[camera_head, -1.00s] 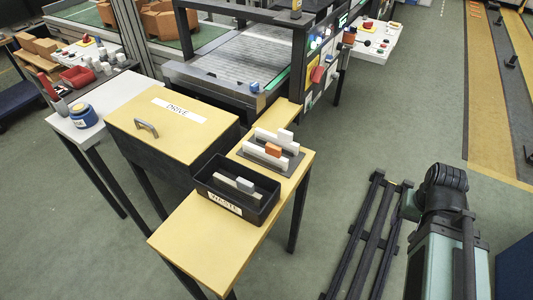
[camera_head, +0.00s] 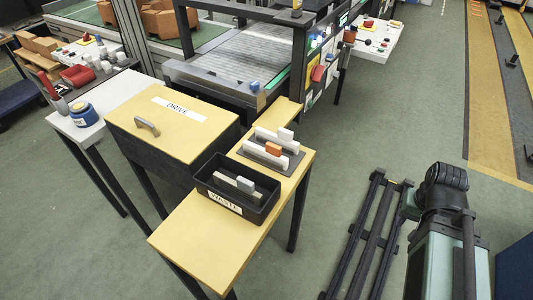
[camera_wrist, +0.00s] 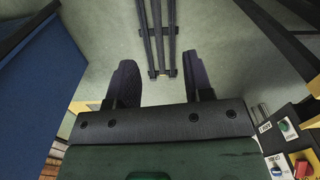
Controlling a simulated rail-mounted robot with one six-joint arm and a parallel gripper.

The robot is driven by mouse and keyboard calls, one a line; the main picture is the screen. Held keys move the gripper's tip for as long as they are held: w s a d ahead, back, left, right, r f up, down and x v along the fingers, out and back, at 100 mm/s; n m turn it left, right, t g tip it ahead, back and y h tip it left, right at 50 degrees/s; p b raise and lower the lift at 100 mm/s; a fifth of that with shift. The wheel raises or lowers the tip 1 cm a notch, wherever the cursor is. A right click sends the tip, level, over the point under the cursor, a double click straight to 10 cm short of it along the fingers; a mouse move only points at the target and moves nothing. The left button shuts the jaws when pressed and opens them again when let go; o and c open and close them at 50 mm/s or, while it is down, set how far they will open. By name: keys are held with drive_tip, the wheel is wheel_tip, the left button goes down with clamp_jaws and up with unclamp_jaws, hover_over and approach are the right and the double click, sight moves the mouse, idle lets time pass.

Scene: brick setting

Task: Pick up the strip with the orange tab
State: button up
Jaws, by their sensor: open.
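The strip with the orange tab (camera_head: 274,148) lies on a dark holder plate (camera_head: 291,165) on the yellow table, in the head view. White strips (camera_head: 284,135) with white tabs lie beside it on the same plate. My gripper (camera_wrist: 162,88) shows only in the wrist view, its two dark fingers apart with nothing between them but floor and dark rails beyond. The strip is not in the wrist view. In the head view my arm stands at the right, well away from the table, and the gripper does not show.
A black bin labelled WASTE (camera_head: 224,203) with pale strips inside stands in front of the plate. A yellow-topped box labelled DRIVE (camera_head: 172,118) stands to its left. The near end of the yellow table (camera_head: 200,240) is bare. Dark floor rails (camera_head: 367,235) lie between table and arm.

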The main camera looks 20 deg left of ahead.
drive_tip(key=w+a+f+n+y+b, duration=0.1)
drive_tip(key=w+a+f+n+b, duration=0.1)
drive_tip(key=a, duration=0.6)
drive_tip(key=n+t+y+b, duration=0.1)
drive_tip(key=n+y, duration=1.2)
drive_tip(key=n, duration=0.2)
approach(273, 145)
drive_tip(key=shift+h, duration=0.3)
drive_tip(key=x, duration=0.1)
drive_tip(key=b+x, duration=0.1)
drive_tip(key=x, duration=0.1)
drive_tip(key=b+x, duration=0.1)
drive_tip(key=x, duration=0.1)
drive_tip(key=shift+w+r, duration=0.15)
drive_tip(key=shift+w, duration=0.15)
drive_tip(key=shift+a+b, duration=0.3)
drive_tip(key=shift+a, duration=0.1)
drive_tip(key=b+x, duration=0.2)
drive_tip(key=x, duration=0.3)
drive_tip(key=shift+s+a, duration=0.1)
drive_tip(key=shift+s, duration=0.1)
drive_tip(key=shift+c, duration=0.5)
clamp_jaws()
